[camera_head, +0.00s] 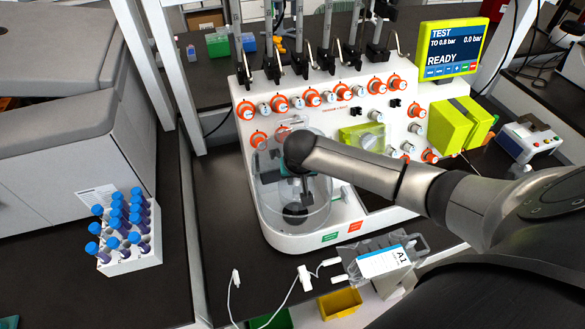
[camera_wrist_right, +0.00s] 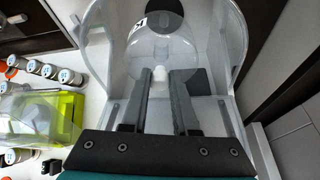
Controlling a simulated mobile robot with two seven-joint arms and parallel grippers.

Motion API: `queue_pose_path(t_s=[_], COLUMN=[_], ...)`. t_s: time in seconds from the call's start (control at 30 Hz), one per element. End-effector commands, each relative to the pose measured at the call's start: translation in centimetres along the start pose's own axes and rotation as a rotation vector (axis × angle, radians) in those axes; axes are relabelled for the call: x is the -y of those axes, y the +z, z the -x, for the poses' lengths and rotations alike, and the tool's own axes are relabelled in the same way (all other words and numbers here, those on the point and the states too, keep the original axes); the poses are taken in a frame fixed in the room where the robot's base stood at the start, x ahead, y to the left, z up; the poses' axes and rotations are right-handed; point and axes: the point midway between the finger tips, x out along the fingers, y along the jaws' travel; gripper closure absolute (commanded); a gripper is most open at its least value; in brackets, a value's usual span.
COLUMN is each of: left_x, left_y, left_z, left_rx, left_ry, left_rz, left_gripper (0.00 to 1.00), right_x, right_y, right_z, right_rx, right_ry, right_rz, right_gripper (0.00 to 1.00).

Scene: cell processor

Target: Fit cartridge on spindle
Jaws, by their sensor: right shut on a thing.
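My right gripper (camera_head: 291,187) reaches into the clear round chamber (camera_head: 263,205) at the left front of the white cell processor (camera_head: 372,125). The right wrist view shows its two dark fingers (camera_wrist_right: 166,80) close together on the narrow stem of a clear, bell-shaped cartridge (camera_wrist_right: 160,45). The cartridge is inside the chamber, whose clear wall (camera_wrist_right: 237,45) curves around it. In the head view a dark round part (camera_head: 295,213) shows low in the chamber. I cannot tell the spindle apart or whether the cartridge touches it. My left gripper is out of view.
A white rack (camera_head: 130,262) of blue-capped tubes stands at the left. A labelled bag (camera_head: 385,262) with white tubing lies at the front, near a yellow bin (camera_head: 340,303). A screen (camera_head: 452,48) reads READY. Dark bench is free left of the processor.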

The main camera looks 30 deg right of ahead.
Motion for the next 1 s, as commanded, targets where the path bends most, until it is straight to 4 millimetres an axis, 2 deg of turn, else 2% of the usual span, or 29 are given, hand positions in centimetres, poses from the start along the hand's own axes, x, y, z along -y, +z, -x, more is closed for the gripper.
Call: queue_pose_path(t_s=[0.37, 0.57, 0.8, 1.0], left_x=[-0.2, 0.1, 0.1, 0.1], left_y=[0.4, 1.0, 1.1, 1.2], left_z=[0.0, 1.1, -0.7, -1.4], left_rx=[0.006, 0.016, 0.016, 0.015], left_ry=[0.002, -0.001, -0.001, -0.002], left_rz=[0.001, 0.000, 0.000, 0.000], left_gripper=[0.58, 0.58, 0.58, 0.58], right_x=[0.1, 0.1, 0.1, 0.1], right_y=[0.5, 0.6, 1.7, 2.2], right_z=[-0.4, -0.2, -3.0, -4.2], right_rx=[-0.002, 0.001, -0.001, -0.001], right_ry=[-0.006, -0.010, -0.010, -0.011], right_rz=[0.016, 0.012, 0.011, 0.012], right_gripper=[1.00, 1.00, 1.00, 1.00])
